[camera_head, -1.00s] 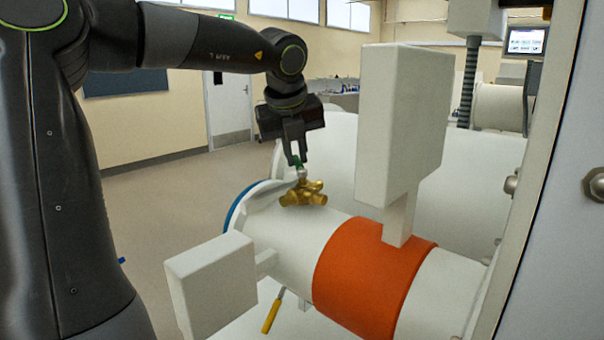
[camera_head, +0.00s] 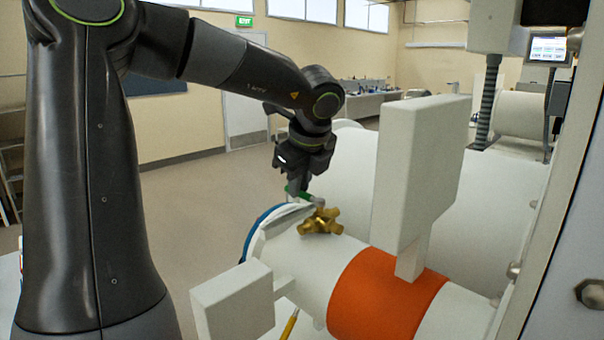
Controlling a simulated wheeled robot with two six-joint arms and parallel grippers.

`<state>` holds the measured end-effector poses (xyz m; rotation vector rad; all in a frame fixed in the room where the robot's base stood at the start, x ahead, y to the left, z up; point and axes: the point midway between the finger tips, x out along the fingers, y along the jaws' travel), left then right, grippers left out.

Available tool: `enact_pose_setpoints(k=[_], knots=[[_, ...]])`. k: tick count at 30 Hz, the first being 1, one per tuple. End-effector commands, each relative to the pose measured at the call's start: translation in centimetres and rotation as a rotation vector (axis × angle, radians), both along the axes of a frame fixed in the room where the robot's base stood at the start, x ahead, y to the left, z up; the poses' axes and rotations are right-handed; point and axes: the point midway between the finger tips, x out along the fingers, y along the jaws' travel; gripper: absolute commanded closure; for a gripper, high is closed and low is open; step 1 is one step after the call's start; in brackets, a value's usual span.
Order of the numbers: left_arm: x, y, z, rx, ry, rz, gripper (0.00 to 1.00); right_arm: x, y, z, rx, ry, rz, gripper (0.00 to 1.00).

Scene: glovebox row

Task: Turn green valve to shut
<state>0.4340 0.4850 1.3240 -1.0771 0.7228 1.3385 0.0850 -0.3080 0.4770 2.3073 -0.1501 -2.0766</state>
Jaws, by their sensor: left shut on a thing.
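The green valve handle (camera_head: 295,191) sits above the brass valve body (camera_head: 320,222) on top of the white cylinder near its left end. A grey stem links the handle to the brass body. My left gripper (camera_head: 295,186) comes down from above and is shut on the green handle, a little left of the brass body. The fingers hide part of the handle. My right gripper is not in view.
A tall white box (camera_head: 418,170) stands on the orange band (camera_head: 385,295) right of the valve. Another white box (camera_head: 233,303) juts out at front left. A yellow-handled tool (camera_head: 290,325) is below the cylinder. Open floor lies to the left.

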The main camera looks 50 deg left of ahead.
Motion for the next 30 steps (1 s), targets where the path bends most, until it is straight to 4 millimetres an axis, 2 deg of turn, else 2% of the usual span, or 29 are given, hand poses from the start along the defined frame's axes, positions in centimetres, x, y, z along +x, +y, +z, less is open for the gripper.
enact_pose_setpoints(k=[14, 15, 20, 30], knots=[[-0.05, -0.02, -0.04, 0.0, 0.0, 0.014, 1.0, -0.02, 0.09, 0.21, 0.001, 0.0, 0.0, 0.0], [-0.06, -0.01, -0.05, 0.0, 0.0, 0.014, 0.84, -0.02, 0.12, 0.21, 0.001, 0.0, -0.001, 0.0], [-0.06, -0.01, -0.05, -0.001, 0.0, 0.014, 0.65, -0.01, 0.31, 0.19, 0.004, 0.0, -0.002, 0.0], [-0.04, 0.08, 0.44, -0.001, -0.001, 0.014, 0.65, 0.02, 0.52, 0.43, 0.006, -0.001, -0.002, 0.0]])
